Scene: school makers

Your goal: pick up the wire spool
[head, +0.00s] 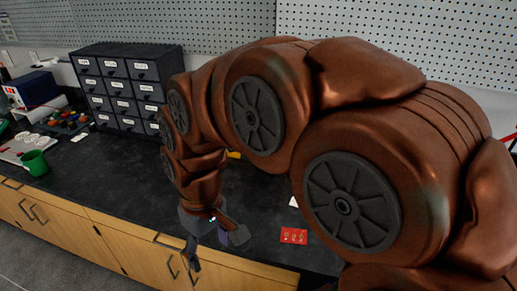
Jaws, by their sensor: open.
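My gripper (216,248) points down at the front edge of the dark worktop, with its two fingers spread apart. No wire spool can be clearly made out elsewhere. My large copper-coloured arm covers much of the middle and right of the view and hides the worktop behind it.
A black drawer cabinet (117,85) stands at the back of the dark worktop (110,180). A green mug (34,162) is at the left. A red card (293,236) lies right of my gripper. A pegboard wall (400,40) is behind. The worktop's left middle is clear.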

